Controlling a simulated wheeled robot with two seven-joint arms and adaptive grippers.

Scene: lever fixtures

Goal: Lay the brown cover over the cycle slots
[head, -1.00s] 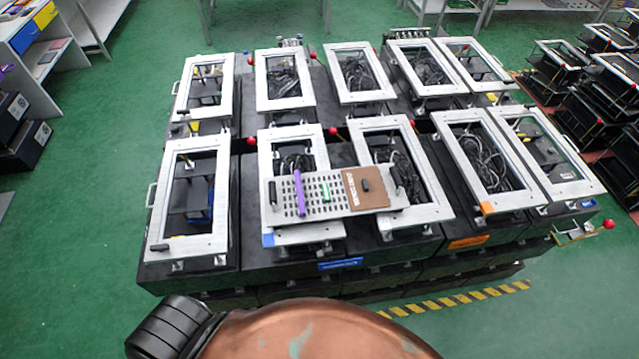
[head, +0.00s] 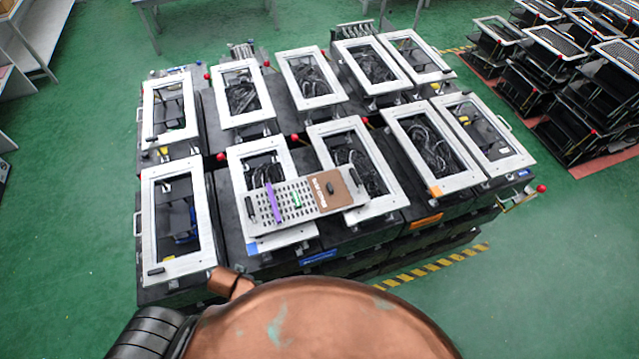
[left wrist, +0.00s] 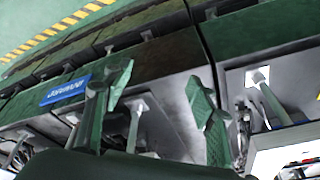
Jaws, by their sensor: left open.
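The brown cover (head: 341,196) with pale lettering and a small dark knob lies at the right part of a grey panel. The cycle slots appear to be the rows of dark slots (head: 288,213) on that panel, left of the cover and uncovered over most of their area. A purple bar (head: 273,203) and a small green piece (head: 297,200) sit among the slots. My left gripper (left wrist: 158,98) shows in the left wrist view, open and empty, its two green fingers apart in front of the fixture's dark side. The cover is not recognisable there. My right gripper is in neither view.
The panel lies across two white-framed fixtures (head: 345,133) in the front row. Other framed fixtures with red-ball levers (head: 541,188) surround it. A blue label (left wrist: 65,90) marks the front side. Dark racks (head: 590,100) stand at right. Green floor is clear between.

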